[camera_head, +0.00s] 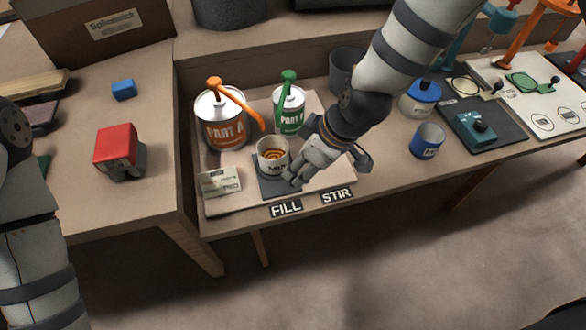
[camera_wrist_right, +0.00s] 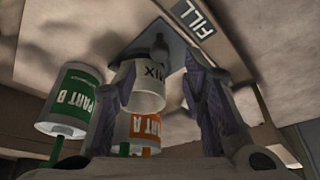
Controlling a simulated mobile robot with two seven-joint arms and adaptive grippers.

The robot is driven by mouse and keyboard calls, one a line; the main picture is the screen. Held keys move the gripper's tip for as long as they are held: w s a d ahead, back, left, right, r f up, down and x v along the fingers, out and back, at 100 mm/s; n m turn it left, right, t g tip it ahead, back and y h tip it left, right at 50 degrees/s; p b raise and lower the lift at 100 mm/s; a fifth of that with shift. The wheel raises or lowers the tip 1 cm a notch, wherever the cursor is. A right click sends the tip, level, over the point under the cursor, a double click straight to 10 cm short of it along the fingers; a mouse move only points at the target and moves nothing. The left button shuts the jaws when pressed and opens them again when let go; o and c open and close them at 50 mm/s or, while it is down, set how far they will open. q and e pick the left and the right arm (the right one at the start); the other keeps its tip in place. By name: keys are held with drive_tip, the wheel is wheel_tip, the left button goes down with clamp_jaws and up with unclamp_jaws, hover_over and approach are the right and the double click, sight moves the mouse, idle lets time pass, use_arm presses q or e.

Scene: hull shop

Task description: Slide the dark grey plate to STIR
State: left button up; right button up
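The dark grey plate (camera_head: 268,188) lies on the board in front of the paint cans, above the FILL label (camera_head: 286,208). A white MIX cup (camera_head: 272,158) with orange rings inside stands on it. The STIR label (camera_head: 337,195) is to the right. My right gripper (camera_head: 322,168) is just right of the cup, over the plate's right side, and hides part of it. In the wrist view its fingers are spread, with a dark knob (camera_wrist_right: 160,48) on the plate (camera_wrist_right: 178,56) beyond and between the tips. I cannot tell whether they touch it. My left gripper is out of view.
An orange PART A can (camera_head: 222,125) and a green PART B can (camera_head: 289,112) with pumps stand behind the cup. A card (camera_head: 219,182) lies left. A blue cup (camera_head: 427,141) and a scale-like teal device (camera_head: 473,128) stand right.

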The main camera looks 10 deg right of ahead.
sight(295, 176)
drive_tip(key=x, duration=0.4)
drive_tip(key=shift+f+b, duration=0.3)
drive_tip(key=shift+f, duration=0.05)
drive_tip(key=shift+w+a+f, duration=0.1)
drive_tip(key=shift+w+a, duration=0.05)
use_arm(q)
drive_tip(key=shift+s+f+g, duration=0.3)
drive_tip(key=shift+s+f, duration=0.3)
use_arm(e)
drive_tip(key=shift+c, duration=0.6)
